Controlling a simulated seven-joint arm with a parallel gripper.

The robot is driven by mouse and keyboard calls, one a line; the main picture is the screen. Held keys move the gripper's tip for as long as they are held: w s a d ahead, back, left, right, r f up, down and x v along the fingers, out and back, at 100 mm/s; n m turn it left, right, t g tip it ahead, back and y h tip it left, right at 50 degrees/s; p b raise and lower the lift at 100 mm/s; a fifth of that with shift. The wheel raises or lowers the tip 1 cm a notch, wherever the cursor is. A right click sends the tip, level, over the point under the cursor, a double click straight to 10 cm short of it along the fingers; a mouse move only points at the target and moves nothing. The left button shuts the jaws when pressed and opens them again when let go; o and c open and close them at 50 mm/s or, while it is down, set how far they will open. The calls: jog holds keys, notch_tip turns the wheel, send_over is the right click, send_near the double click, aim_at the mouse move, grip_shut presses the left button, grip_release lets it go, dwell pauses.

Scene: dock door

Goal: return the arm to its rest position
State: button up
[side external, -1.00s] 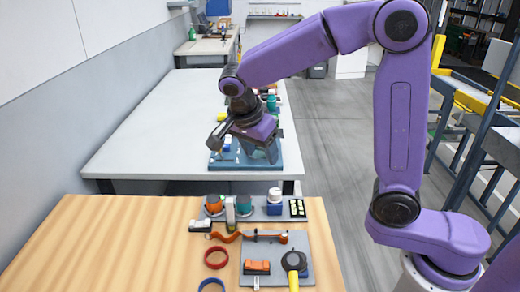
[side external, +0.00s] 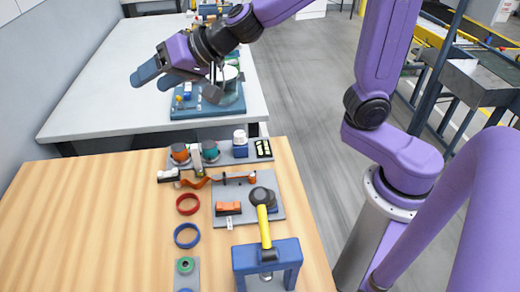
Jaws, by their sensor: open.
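My purple arm reaches in from the right, over the gap between the two tables. My gripper (side external: 150,80) is raised above the far white table, with its fingers pointing left and slightly down. The fingers are apart and I see nothing between them. A blue board (side external: 186,113) with small parts lies on the white table below and to the right of the fingers. A rounded translucent thing on it is partly hidden behind my wrist.
The near wooden table (side external: 80,220) holds a grey fixture plate (side external: 279,205), a yellow-handled hammer (side external: 264,228), a blue stand (side external: 266,254), a red ring (side external: 187,204) and a blue ring (side external: 186,236). Its left side is clear. A conveyor stands at the right.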

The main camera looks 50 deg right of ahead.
jog(key=s+d+f+n+g+y, duration=0.1)
jog(key=s+f+n+g, duration=0.3)
jog(key=s, duration=0.6)
jog(key=s+d+f+n+g, duration=0.15)
jog(key=s+n+g, duration=0.35)
jog(key=s, duration=0.5)
jog(key=s+d+f+n+h, duration=0.2)
jog(key=s+d+f+h, duration=0.1)
jog(key=d, duration=0.4)
jog(key=s+d+f+n+h, duration=0.3)
jog(key=s+d, duration=0.3)
jog(key=d, duration=0.1)
jog(key=shift+d+n+g+h, duration=0.3)
jog(key=shift+d+g+h, duration=0.05)
jog(key=shift+g+h, duration=0.05)
